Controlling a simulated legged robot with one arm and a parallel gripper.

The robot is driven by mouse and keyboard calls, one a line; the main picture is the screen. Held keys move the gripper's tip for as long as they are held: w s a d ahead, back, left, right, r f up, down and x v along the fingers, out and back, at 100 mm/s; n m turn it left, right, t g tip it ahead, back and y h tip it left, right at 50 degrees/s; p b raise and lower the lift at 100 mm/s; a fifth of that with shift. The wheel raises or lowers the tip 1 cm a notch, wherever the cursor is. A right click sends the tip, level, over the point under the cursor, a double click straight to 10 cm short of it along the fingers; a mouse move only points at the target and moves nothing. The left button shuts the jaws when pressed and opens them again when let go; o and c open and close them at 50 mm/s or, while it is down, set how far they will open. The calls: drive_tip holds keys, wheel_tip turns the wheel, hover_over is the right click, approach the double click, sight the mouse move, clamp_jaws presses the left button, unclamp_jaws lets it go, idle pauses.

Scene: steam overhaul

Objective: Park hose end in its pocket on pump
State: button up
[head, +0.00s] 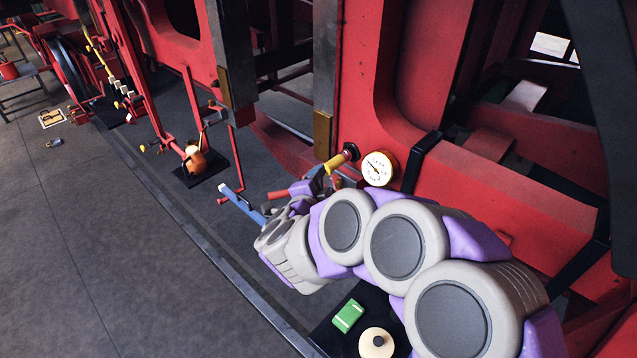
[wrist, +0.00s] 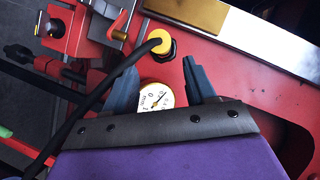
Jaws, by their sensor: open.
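A yellow hose end (wrist: 160,41) with a black hose (wrist: 100,90) meets a dark round collar on the red metalwork in the wrist view. How deep it sits cannot be told. In the head view the yellow piece (head: 338,163) shows just left of the gauge. My gripper (wrist: 160,66) is open, its two blue-grey fingers spread and nothing between their tips. The hose end lies just beyond the tips, apart from them. In the head view my gripper is mostly hidden behind my arm. I cannot tell which part is the pump's pocket.
A round white gauge (head: 378,169) is on the red frame; it also shows between my fingers (wrist: 154,97). A green box (head: 348,316) and a cream round lid (head: 376,343) lie on a dark mat below my arm. The grey floor at left is mostly clear.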

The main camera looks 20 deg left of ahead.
sight(328, 171)
drive_tip(key=x, duration=0.7)
drive_tip(key=shift+w+a+f+b, duration=0.15)
drive_tip(key=shift+a+b, duration=0.2)
drive_tip(key=shift+a, duration=0.05)
drive_tip(key=shift+w+d, duration=0.1)
drive_tip(key=shift+w, duration=0.25)
drive_tip(key=shift+d, duration=0.15)
drive_tip(key=shift+c, duration=0.2)
drive_tip(key=c, duration=0.9)
clamp_jaws()
drive_tip(key=shift+s+a, duration=0.15)
drive_tip(key=shift+a, duration=0.05)
drive_tip(key=shift+s+a+p, duration=0.1)
drive_tip(key=shift+s+a, duration=0.2)
drive_tip(key=shift+s, duration=0.5)
drive_tip(key=shift+s+a+p, duration=0.1)
drive_tip(key=shift+s+a, duration=0.2)
drive_tip(key=shift+s, duration=0.45)
drive_tip(key=shift+s+a+p, duration=0.1)
drive_tip(key=shift+s+a, duration=0.2)
drive_tip(key=shift+s, duration=0.5)
